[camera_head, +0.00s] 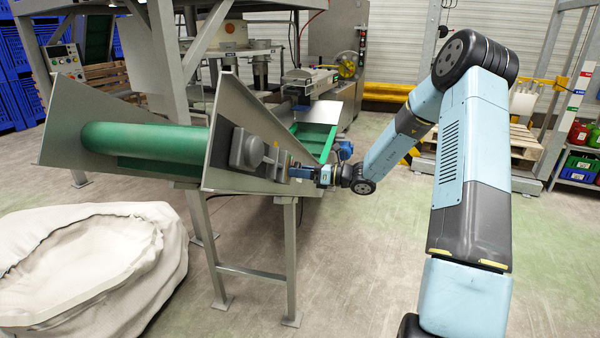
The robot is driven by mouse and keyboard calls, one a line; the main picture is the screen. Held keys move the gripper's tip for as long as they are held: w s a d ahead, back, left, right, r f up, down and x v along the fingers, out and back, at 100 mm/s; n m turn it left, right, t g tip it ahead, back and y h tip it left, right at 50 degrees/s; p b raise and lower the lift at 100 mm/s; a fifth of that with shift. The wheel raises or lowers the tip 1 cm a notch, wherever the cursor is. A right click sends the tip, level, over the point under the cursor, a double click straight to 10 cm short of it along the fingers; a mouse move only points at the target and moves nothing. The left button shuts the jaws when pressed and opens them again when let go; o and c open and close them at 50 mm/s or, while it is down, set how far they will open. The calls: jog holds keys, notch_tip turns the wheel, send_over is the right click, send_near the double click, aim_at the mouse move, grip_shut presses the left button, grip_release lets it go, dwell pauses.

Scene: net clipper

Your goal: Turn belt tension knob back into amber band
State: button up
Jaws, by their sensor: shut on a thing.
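The conveyor has a green belt roller (150,140) between two grey metal side plates (222,125). On the outer face of the right plate is a dark mounting with a grey housing (244,150). The belt tension knob (273,160) is small and grey, just right of that housing. My gripper (286,165) reaches it from the right and is shut on it. The fingers partly cover the knob. The amber band and any pointer are too small or hidden to make out from here.
A large off-white sack (90,262) stands open on the floor at the lower left. A grey support leg (290,260) stands below my gripper. Blue crates (15,75) are stacked at far left, and a rack with crates (580,165) is at right. The floor in the middle is clear.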

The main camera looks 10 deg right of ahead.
jog(key=shift+n, duration=0.3)
jog(key=n, duration=0.4)
jog(key=shift+w, duration=0.1)
jog(key=n, duration=0.5)
jog(key=shift+d+n, duration=0.1)
jog(key=shift+n, duration=0.3)
jog(key=n, duration=0.5)
jog(key=shift+n, duration=2.2)
jog(key=shift+c, duration=0.2)
jog(key=shift+d, duration=0.1)
jog(key=o, duration=0.7)
jog(key=shift+f, duration=0.1)
jog(key=o, duration=0.3)
jog(key=shift+w, duration=0.1)
